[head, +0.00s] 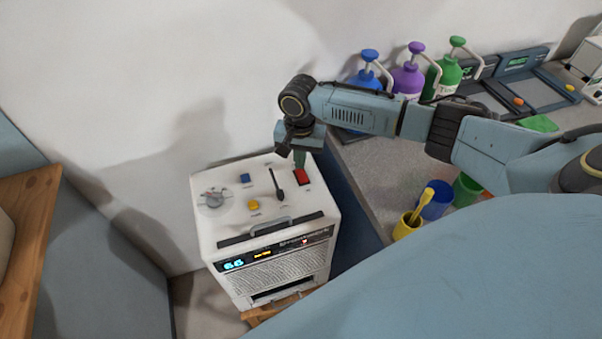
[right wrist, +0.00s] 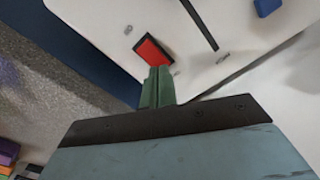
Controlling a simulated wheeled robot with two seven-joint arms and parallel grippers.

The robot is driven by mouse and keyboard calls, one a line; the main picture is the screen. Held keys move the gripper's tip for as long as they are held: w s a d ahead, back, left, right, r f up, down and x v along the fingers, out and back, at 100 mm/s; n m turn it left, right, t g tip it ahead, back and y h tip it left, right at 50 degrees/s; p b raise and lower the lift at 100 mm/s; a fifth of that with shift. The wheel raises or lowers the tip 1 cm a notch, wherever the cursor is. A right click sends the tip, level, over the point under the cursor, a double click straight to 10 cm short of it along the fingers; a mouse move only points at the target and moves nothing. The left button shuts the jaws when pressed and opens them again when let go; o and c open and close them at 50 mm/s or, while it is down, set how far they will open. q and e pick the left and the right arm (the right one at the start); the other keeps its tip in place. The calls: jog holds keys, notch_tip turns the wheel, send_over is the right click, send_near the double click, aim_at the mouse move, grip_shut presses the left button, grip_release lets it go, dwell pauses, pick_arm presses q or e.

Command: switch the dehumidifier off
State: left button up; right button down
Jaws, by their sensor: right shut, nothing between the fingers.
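The dehumidifier (head: 268,247) is a white box with controls on its top and a lit blue display reading about 66 on its front. Its top carries a red rocker switch (head: 302,177), a black lever (head: 276,186), a blue button (head: 246,178), a yellow button (head: 253,205) and a round dial (head: 212,198). My right gripper (head: 299,160) is shut and empty, pointing down just behind the red switch. In the right wrist view the green fingertips (right wrist: 158,75) are at the near edge of the red switch (right wrist: 152,50); I cannot tell whether they touch. My left gripper is not in view.
A grey counter (head: 375,170) stands right of the dehumidifier, with blue, purple and green pump bottles (head: 407,78) at the back. Blue, green and yellow cups (head: 405,229) stand near its front edge. A wooden surface (head: 22,235) is at far left.

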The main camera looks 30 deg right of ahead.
aim_at(300, 171)
jog(key=shift+f+b, duration=0.3)
jog(key=shift+f, duration=0.7)
dwell(0.3)
notch_tip(300, 171, up, 7)
jog(key=p, duration=0.9)
jog(key=shift+r, duration=0.1)
dwell(0.4)
